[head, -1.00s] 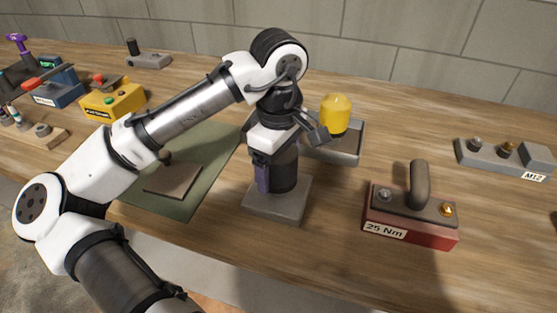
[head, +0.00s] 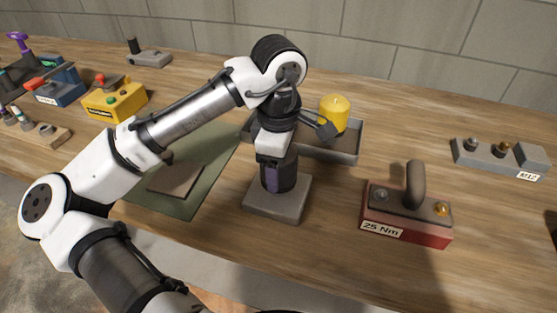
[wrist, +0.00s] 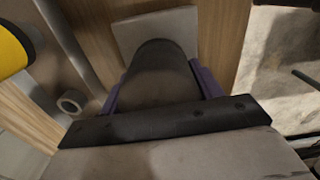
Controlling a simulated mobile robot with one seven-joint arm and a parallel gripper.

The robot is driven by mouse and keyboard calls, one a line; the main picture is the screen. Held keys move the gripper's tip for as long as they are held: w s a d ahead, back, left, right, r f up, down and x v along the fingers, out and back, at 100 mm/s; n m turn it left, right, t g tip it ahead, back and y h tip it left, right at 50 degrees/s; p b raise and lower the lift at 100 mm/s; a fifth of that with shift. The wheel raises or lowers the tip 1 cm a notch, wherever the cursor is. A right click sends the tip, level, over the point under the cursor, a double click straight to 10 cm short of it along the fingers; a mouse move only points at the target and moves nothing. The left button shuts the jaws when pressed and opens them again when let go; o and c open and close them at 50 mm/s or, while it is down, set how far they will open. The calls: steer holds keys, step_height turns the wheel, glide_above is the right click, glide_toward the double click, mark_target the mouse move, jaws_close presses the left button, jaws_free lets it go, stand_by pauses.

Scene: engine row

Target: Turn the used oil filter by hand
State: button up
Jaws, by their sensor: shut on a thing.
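The used oil filter (head: 288,177) is a dark upright cylinder on a square grey block (head: 277,207) near the bench's front edge. My gripper (head: 276,176) comes down on it from above, and one purple finger shows across its front side. In the wrist view the dark filter (wrist: 155,75) sits between the two purple fingers, one on each side, and my gripper is shut on it. The grey block also shows beyond it in the wrist view (wrist: 150,28). The filter's top is hidden by my gripper.
A yellow cylinder (head: 334,113) stands in a grey tray (head: 340,155) just behind. A red block marked 25 Nm (head: 405,225) with an upright dark handle is close on the right. A green mat (head: 212,170) with a brown plate (head: 176,179) lies left.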

steer(key=shift+r+n+p, duration=0.25)
steer(key=shift+n+p, duration=0.5)
steer(key=shift+n, duration=0.05)
steer(key=shift+f+n+p, duration=0.2)
steer(key=shift+n+p, duration=0.2)
steer(key=shift+n, duration=0.5)
steer(key=o, duration=1.3)
